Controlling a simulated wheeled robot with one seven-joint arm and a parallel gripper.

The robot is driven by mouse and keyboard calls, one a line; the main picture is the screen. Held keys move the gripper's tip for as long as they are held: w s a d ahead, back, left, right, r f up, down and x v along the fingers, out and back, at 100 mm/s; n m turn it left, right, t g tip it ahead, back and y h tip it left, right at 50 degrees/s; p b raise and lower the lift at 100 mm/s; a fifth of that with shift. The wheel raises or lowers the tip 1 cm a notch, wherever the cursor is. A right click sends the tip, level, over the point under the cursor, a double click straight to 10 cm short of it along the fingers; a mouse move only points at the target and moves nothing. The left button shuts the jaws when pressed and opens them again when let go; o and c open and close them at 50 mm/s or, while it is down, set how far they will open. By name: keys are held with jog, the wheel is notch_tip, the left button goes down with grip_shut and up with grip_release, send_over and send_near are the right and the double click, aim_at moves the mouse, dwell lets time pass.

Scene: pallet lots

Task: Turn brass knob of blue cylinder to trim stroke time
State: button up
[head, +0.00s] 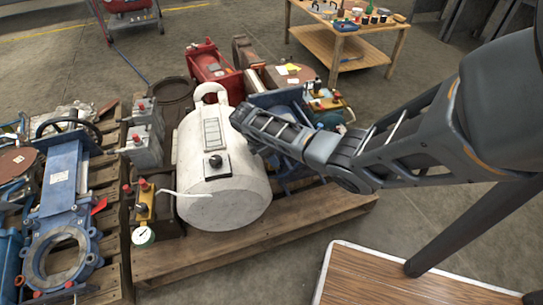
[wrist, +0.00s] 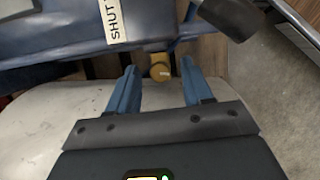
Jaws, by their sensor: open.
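In the wrist view the blue cylinder (wrist: 60,30) crosses the upper left, with a white label reading SHUT. The small brass knob (wrist: 160,71) shows just below its edge, in the gap between my fingertips. My gripper (wrist: 158,77) is open, one finger on each side of the knob; I see no clear contact. In the head view my forearm reaches over blue equipment (head: 278,98) behind the white tank, and hides much of it. The knob and my fingers cannot be made out there.
The white tank (head: 222,190) stands close beside my arm's end on a wooden pallet (head: 255,243). A dark cylindrical part (wrist: 230,15) sits close at upper right in the wrist view. A blue valve (head: 62,190) is on the left pallet. Open floor lies at right.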

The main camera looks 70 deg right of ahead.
jog(key=p+v, duration=0.2)
jog(key=v, duration=0.5)
jog(key=shift+p, duration=0.3)
